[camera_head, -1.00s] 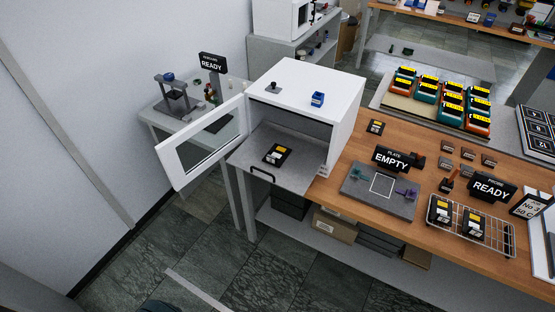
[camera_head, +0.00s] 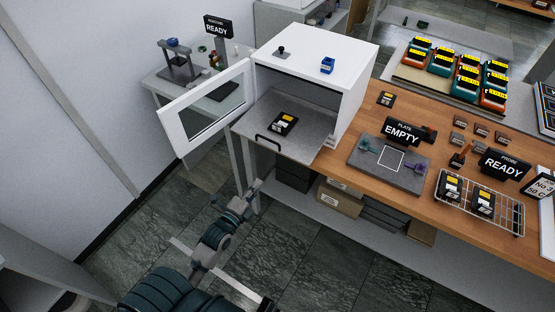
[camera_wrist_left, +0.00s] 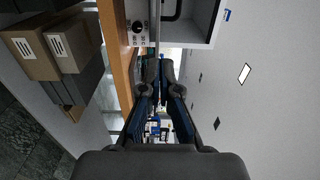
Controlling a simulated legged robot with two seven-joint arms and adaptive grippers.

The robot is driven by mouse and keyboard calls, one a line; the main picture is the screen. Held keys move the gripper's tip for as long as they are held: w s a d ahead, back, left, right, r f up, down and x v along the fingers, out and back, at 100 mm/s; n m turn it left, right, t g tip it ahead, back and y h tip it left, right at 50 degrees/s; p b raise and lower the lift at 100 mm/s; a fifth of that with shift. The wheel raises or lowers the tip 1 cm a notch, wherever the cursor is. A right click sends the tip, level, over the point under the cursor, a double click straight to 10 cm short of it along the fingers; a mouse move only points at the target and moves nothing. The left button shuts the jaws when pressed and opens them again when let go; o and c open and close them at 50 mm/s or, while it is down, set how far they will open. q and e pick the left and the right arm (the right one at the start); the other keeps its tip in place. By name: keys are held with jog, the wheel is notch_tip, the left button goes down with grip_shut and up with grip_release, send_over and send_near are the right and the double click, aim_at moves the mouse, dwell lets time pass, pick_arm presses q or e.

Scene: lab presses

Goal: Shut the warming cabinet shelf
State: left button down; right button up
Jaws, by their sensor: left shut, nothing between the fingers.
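The white warming cabinet (camera_head: 345,100) stands on the left end of the wooden bench, its windowed door (camera_head: 205,110) swung open to the left. Its grey shelf (camera_head: 310,122) is pulled out at the front, with a dark handle (camera_head: 270,144) on its front edge. A black block with a yellow and white label (camera_head: 284,122) lies on the shelf. My left gripper (camera_head: 254,188) is shut and empty, below and in front of the shelf, apart from the handle. The left wrist view shows its fingers (camera_wrist_left: 160,85) together. My right gripper is not in view.
The plate fixture (camera_head: 385,165) with an EMPTY sign (camera_head: 402,132) is right of the cabinet. A wire rack (camera_head: 480,205) holds black blocks. Boxes (camera_head: 340,197) sit under the bench. The floor before the bench is clear.

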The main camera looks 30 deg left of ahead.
pick_arm(q)
jog(key=w+d, duration=0.1)
jog(key=w, duration=1.2)
jog(key=shift+w+p, duration=0.2)
jog(key=shift+p, duration=0.15)
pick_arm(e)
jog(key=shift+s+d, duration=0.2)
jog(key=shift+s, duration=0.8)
pick_arm(q)
jog(key=shift+f, duration=0.1)
